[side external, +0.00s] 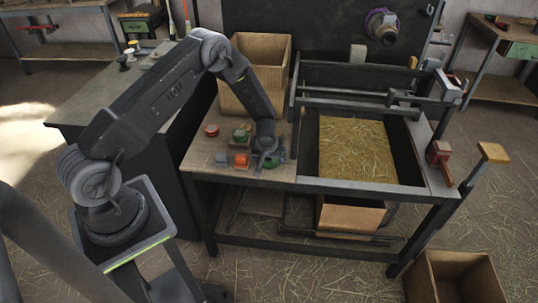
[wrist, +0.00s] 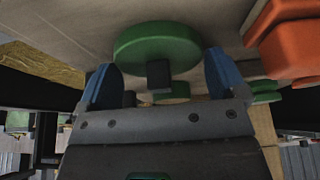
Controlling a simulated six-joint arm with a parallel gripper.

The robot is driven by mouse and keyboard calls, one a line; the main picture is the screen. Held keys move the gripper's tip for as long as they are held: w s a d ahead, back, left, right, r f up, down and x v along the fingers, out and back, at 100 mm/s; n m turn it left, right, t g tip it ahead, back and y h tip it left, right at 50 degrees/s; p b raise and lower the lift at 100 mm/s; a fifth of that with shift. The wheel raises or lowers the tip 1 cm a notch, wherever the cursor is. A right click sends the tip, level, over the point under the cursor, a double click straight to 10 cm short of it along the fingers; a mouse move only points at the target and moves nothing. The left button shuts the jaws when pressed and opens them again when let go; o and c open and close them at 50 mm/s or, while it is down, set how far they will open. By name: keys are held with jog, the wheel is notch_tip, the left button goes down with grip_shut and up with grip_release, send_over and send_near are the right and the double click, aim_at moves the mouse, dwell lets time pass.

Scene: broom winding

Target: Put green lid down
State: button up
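The round green lid (wrist: 157,40) is near the top middle of the wrist view, against the beige wooden board, with its dark knob (wrist: 158,75) toward me. My gripper (wrist: 160,62) has its blue fingers spread wide on either side of the knob, with gaps on both sides. I cannot tell whether the fingertips touch the lid's rim. In the side external view my gripper (side external: 267,160) is low over the board's front right part, and some green of the lid (side external: 268,164) shows beneath it. The lid's underside is hidden.
Left of my gripper are an orange piece (side external: 241,160), a green piece (side external: 241,136) and a red round piece (side external: 211,130). A cardboard box (side external: 262,48) stands behind. A straw-filled bin (side external: 355,148) is to the right. The board's front left part is clear.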

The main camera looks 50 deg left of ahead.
jog(key=shift+o, duration=0.7)
jog(key=shift+r, duration=0.1)
jog(key=shift+r, duration=0.25)
jog(key=s+d+r+m, duration=0.1)
jog(key=s+d+r, duration=0.25)
jog(key=r, duration=0.65)
jog(key=s+d+r+m+t, duration=0.15)
jog(key=s+r, duration=0.25)
jog(key=r, duration=0.6)
jog(key=s+d+r+m+g, duration=0.1)
jog(key=s+d+r, duration=0.25)
jog(key=r, duration=0.65)
jog(key=s+d+r+m+t+h, duration=0.1)
jog(key=s+d+r, duration=0.3)
jog(key=s, duration=0.4)
jog(key=s+d+r+m+t+h, duration=0.1)
jog(key=s+d+r+m, duration=0.3)
jog(key=s, duration=0.5)
jog(key=shift+r+h, duration=0.6)
